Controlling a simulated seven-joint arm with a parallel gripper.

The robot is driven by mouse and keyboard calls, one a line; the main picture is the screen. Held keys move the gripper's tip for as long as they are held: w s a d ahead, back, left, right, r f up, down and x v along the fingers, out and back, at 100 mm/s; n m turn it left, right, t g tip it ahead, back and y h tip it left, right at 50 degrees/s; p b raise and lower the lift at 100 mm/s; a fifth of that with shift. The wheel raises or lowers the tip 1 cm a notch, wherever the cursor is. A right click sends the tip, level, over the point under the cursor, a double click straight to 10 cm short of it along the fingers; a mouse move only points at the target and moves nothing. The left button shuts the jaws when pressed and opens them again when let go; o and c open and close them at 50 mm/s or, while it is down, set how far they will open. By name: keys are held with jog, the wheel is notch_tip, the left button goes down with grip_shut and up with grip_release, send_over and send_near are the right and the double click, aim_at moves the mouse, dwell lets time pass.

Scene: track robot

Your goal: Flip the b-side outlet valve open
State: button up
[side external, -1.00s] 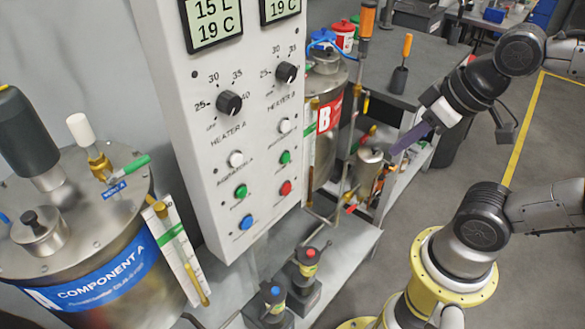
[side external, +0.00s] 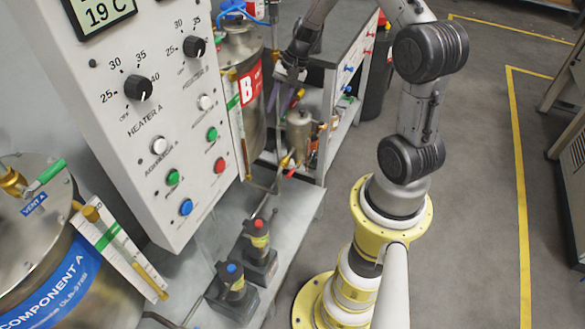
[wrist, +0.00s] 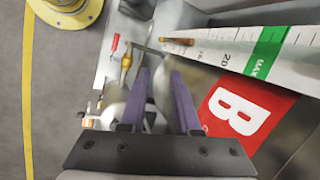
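The B tank (side external: 241,50) stands behind the control panel, with a red B label (side external: 250,86). The label also shows large in the wrist view (wrist: 238,113). A small valve with a red lever (side external: 291,171) and brass body sits low on the pipework near the tank. In the wrist view a red lever (wrist: 115,43) stands beside a brass valve body (wrist: 126,60), just beyond the fingertips. Which valve is the b-side outlet cannot be read. My gripper (side external: 283,98) has purple fingers, spread and empty; they also show in the wrist view (wrist: 160,72). The fingers touch no lever.
The control panel (side external: 150,120) stands left of my arm. A small metal vessel (side external: 299,128) stands below my gripper. The level gauge (wrist: 235,48) runs close to the fingers. Two small pumps (side external: 257,250) sit on the lower shelf.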

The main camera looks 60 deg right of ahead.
aim_at(291, 171)
jog(key=s+d+f+m+y, duration=0.1)
jog(key=s+d+f+m, duration=0.25)
jog(key=s+f, duration=0.6)
jog(key=shift+g, duration=0.4)
jog(key=x, duration=0.5)
jog(key=w+x, duration=0.1)
jog(key=x, duration=0.8)
jog(key=shift+w+d+f, duration=0.15)
jog(key=shift+w+f, duration=0.1)
jog(key=shift+w, duration=0.1)
grip_shut()
